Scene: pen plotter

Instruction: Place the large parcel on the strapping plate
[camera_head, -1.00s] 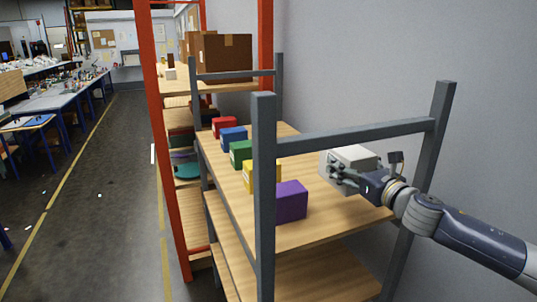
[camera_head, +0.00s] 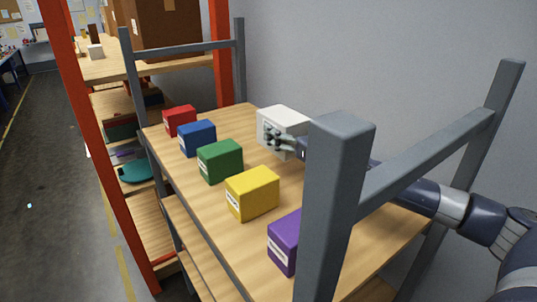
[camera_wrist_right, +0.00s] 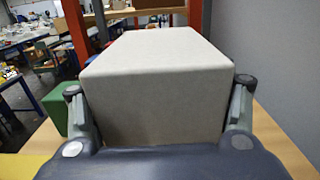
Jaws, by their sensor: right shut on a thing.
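A pale grey-white box (camera_head: 281,120), which looks like the parcel, is over the wooden top shelf, near its wall side and across from the blue and green boxes. My right gripper (camera_head: 276,140) is shut on it, reaching in from the right past a grey post. In the right wrist view the box (camera_wrist_right: 155,88) sits between the two fingers, one on each side. I cannot tell whether the box touches the shelf. I cannot make out a strapping plate. My left gripper is not in view.
Red (camera_head: 180,121), blue (camera_head: 198,138), green (camera_head: 220,161), yellow (camera_head: 252,193) and purple (camera_head: 284,242) boxes line the shelf's (camera_head: 345,250) aisle side. A grey post (camera_head: 335,190) and rail stand near my right arm. A brown carton (camera_head: 165,22) stands beyond.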

